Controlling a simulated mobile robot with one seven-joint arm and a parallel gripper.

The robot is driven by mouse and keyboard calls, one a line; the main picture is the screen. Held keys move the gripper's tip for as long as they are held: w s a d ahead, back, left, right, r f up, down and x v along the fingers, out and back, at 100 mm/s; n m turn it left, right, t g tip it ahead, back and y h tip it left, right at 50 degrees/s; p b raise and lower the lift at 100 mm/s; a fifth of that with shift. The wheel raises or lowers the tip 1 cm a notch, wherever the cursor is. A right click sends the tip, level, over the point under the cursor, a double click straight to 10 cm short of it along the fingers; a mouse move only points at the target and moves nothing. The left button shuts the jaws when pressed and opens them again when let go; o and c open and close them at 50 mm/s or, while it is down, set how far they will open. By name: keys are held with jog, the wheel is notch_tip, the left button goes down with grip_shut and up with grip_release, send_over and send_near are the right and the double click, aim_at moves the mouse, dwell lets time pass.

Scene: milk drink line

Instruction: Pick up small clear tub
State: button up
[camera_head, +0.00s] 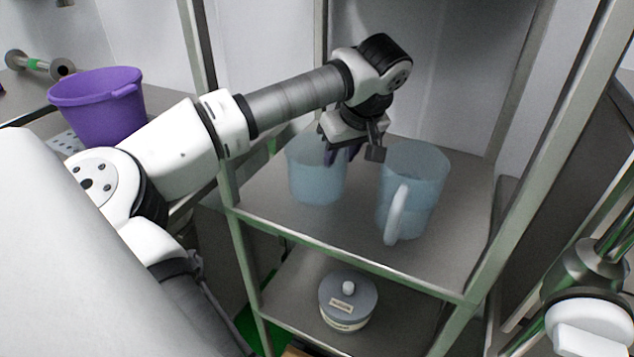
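Two clear bluish vessels stand upright on the upper metal shelf. The left one (315,182) looks like a plain tub, with no handle visible. The right one (418,178) is a jug with a pale handle at its front. My gripper (352,156) points down at the right side of the left tub, near its rim. Its fingers are apart, with a visible gap between them. The gripper covers part of that rim, so I cannot tell whether a finger is inside the tub or touches it.
A lidded grey pot (347,302) sits on the lower shelf. Metal rack posts (228,165) stand close to my arm on the left and to the right. A purple bucket (100,108) is on the left counter. Bare shelf (300,222) lies in front of the vessels.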

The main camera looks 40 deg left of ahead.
jog(key=shift+a+f, duration=0.1)
jog(key=shift+f, duration=0.2)
jog(key=shift+r, duration=0.1)
grip_shut()
jog(key=shift+w+r, duration=0.1)
jog(key=shift+r, duration=0.05)
